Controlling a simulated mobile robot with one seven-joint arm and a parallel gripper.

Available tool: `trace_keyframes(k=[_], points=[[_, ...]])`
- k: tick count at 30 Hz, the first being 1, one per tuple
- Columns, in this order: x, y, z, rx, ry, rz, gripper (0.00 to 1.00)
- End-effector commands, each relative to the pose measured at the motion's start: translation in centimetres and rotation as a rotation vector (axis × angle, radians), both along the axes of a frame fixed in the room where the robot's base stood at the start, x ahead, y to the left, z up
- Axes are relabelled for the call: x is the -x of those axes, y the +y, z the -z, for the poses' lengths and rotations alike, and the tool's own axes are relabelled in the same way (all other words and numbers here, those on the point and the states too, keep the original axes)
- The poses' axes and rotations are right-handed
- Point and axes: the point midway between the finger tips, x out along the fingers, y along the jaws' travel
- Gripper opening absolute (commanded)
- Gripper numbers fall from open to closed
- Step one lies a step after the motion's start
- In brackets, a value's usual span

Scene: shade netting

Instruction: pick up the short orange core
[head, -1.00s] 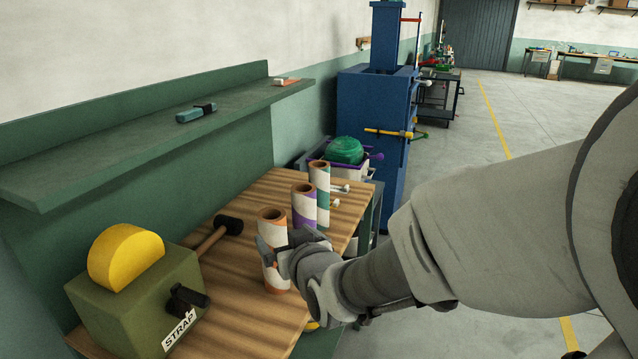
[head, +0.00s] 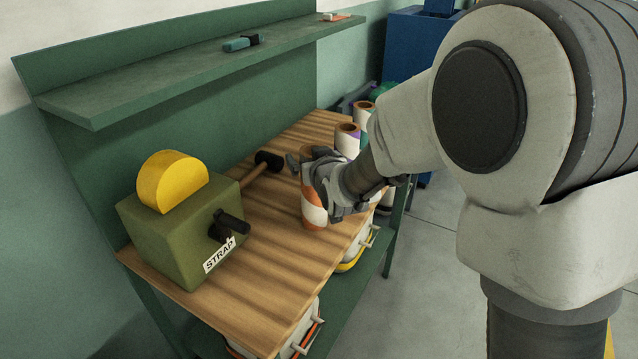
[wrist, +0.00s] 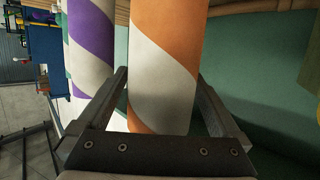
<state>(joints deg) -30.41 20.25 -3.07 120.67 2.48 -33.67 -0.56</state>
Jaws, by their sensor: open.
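The orange core (head: 314,212), a tube with orange and white spiral bands, stands upright on the wooden bench top in the head view. My gripper (head: 316,170) is at its upper part and hides some of it. In the wrist view the orange core (wrist: 165,60) stands between the two open fingers of my gripper (wrist: 162,82). I cannot tell whether either finger touches it.
A purple-banded core (head: 346,143) and another core (head: 363,113) stand just behind. A mallet (head: 262,165) and a green strap box (head: 175,235) with a yellow disc are on the bench (head: 265,285). A green shelf (head: 190,65) runs above the back.

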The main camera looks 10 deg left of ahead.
Motion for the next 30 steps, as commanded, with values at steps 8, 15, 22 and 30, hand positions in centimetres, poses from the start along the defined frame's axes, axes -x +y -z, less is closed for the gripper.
trace_keyframes(k=[8, 15, 22, 30], points=[[-0.25, 0.16, 0.06, 0.0, 0.0, -0.001, 1.0], [-0.24, 0.15, 0.06, 0.0, 0.0, -0.001, 0.59], [-0.24, 0.15, 0.05, -0.001, -0.001, -0.001, 0.17], [-0.24, 0.15, 0.05, 0.0, 0.0, -0.001, 0.0]])
